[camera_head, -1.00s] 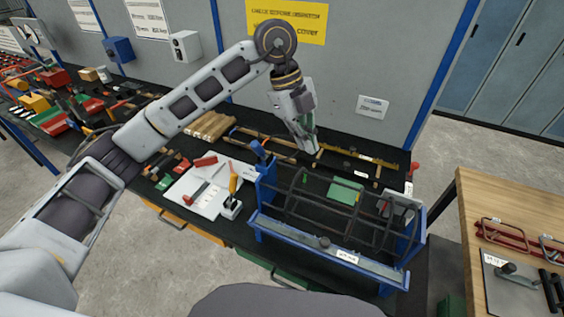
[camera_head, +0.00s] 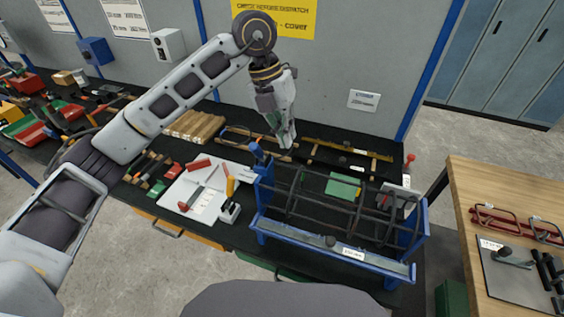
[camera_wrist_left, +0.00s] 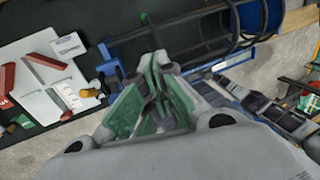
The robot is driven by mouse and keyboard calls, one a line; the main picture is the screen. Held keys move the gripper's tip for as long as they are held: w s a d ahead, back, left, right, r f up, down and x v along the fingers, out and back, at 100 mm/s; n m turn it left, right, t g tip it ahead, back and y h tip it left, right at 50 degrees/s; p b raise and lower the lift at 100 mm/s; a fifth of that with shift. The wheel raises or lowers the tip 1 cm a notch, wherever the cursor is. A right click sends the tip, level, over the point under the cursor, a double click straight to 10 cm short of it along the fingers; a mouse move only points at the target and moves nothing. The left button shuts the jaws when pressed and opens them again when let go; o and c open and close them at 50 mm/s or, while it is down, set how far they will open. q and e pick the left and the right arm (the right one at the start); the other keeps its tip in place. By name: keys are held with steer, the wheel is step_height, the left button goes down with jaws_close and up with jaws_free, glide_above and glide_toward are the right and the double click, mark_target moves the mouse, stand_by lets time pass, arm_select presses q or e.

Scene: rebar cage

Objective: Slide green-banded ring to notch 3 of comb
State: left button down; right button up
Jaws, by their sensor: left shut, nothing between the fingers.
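A wire rebar cage (camera_head: 345,216) of dark rings and long bars sits in a blue stand (camera_head: 262,226). A small green band (camera_head: 301,177) shows on a ring near the cage's left end; a green mark also shows in the left wrist view (camera_wrist_left: 144,18). A grey strip (camera_head: 318,240) runs along the stand's front beam; I cannot make out comb notches or their numbers. My left gripper (camera_head: 286,143) is shut and empty, pointing down above and behind the cage's left end. Its green-padded fingers (camera_wrist_left: 156,62) meet in the left wrist view. My right gripper is not in view.
A green plate (camera_head: 342,186) lies by the cage. A white board (camera_head: 196,190) with red and yellow-handled tools is left of the stand. Long wooden-ended bars (camera_head: 347,149) lie behind. A wooden table (camera_head: 500,190) stands at right, across a floor gap.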

arm_select(q)
steer(key=shift+w+a+f+m+y, duration=0.15)
steer(key=shift+a+m, duration=0.2)
steer(key=shift+m, duration=2.7)
steer(key=shift+w+a+r+m+y, duration=0.1)
steer(key=shift+a+m, duration=0.3)
steer(key=shift+m, duration=2.6)
steer(key=shift+w+a+f+m+y, duration=0.15)
steer(key=shift+a+m, duration=0.2)
steer(key=shift+m, duration=2.7)
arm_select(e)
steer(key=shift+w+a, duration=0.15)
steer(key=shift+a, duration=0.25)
arm_select(q)
steer(key=shift+s, duration=0.15)
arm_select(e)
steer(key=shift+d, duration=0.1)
arm_select(q)
steer(key=p+x, duration=0.2)
steer(key=x, duration=0.7)
steer(key=shift+f, duration=0.4)
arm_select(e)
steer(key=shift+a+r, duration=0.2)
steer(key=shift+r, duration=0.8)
arm_select(q)
steer(key=shift+d, duration=0.15)
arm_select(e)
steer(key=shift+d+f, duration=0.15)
